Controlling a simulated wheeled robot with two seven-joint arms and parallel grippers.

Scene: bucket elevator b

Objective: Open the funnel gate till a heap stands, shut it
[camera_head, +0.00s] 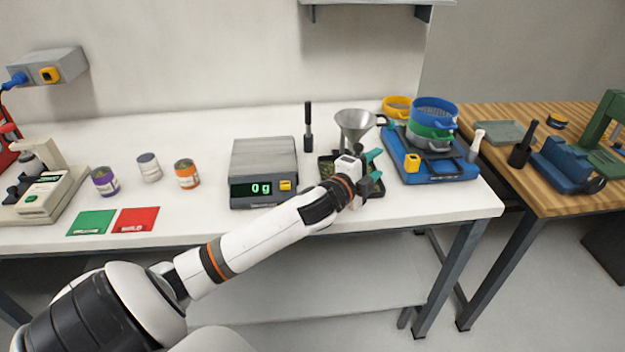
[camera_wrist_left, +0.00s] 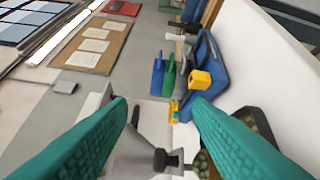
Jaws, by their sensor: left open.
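The grey metal funnel (camera_head: 355,124) stands upright in a holder at the right part of the white bench. A dark tray (camera_head: 327,170) with greenish grains is under it, partly hidden by my arm. My left gripper (camera_head: 375,168) is in front of and below the funnel, its teal fingers apart and empty. In the left wrist view the open fingers (camera_wrist_left: 158,108) frame a small black knob (camera_wrist_left: 165,159), perhaps the gate handle; I cannot tell the gate's position. The grain tray (camera_wrist_left: 256,124) shows there partly behind the right finger. My right gripper is not in view.
A scale (camera_head: 264,165) reading 0 g stands left of the funnel. A blue sieve shaker (camera_head: 436,172) with stacked sieves stands close on the right. The bench front between cards and scale is clear.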

